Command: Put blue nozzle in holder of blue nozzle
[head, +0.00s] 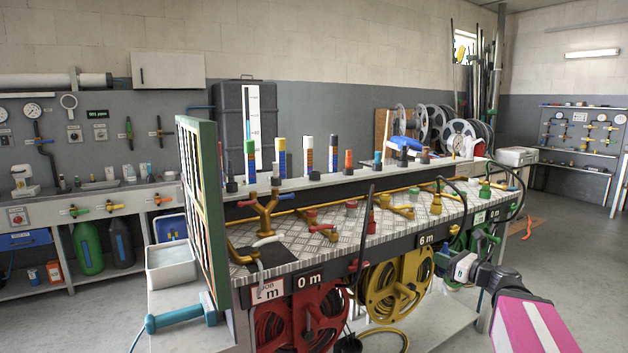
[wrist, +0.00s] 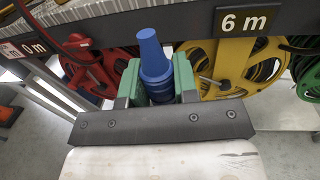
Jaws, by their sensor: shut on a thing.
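My gripper (wrist: 158,88) is shut on the blue nozzle (wrist: 152,58) in the wrist view. The nozzle stands between the green finger pads, with its tapered end pointing up and away from the wrist. In the head view my gripper (head: 455,263) is at the right, in front of the bench's front side, beside the yellow reel. In the wrist view the nozzle overlaps the gap between the red and yellow reels. I cannot tell which fitting is the holder of the blue nozzle.
The bench (head: 330,222) carries brass and red valves and a back row of upright coloured nozzles or tubes. Below its edge hang a red reel (head: 303,318) and a yellow reel (head: 397,285), with a "6 m" sign (wrist: 246,20). A dark upright hose (head: 364,228) rises at the front.

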